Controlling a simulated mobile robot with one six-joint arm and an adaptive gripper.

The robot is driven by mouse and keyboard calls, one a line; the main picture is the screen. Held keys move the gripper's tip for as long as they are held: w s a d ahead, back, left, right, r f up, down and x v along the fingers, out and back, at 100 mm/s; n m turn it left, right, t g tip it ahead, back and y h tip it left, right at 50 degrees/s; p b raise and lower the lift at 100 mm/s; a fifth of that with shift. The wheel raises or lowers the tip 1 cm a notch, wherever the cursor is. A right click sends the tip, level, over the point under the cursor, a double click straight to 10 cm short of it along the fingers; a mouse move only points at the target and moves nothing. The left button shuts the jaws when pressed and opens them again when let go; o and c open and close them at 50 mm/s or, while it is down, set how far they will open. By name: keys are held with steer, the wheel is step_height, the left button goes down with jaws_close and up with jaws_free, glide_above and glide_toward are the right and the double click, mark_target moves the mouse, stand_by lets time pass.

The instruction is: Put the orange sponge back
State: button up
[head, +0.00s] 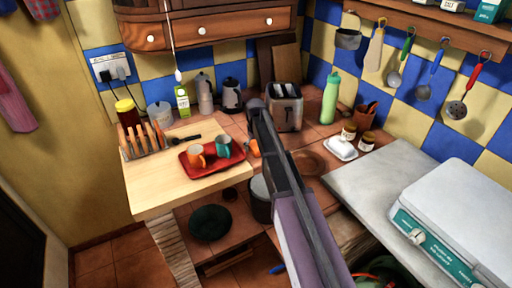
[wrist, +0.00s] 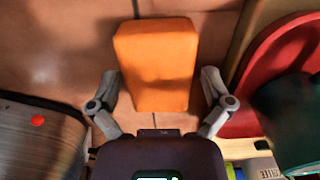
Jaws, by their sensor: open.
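The orange sponge (wrist: 157,62) lies on the brown tiled counter in the wrist view. My gripper (wrist: 161,80) is open, with one finger on each side of the sponge's near part. I cannot tell whether either finger touches it. In the head view a small orange part of the sponge (head: 254,148) shows beside my arm, between the red tray and the toaster. My arm hides the rest of it and most of the gripper there.
The red tray (head: 187,170) with an orange mug (head: 197,156) and a teal mug (head: 223,147) stands left of the sponge on a wooden board (head: 150,196). The toaster (head: 285,108) stands to the right, behind.

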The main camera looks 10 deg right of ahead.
mark_target(256, 145)
step_height(256, 145, up, 12)
steer(key=p, duration=1.2)
steer(key=shift+r, duration=0.1)
stand_by(0.7)
steer(key=s+m, duration=0.3)
steer(key=s, duration=2.6)
steer(key=shift+m, duration=0.3)
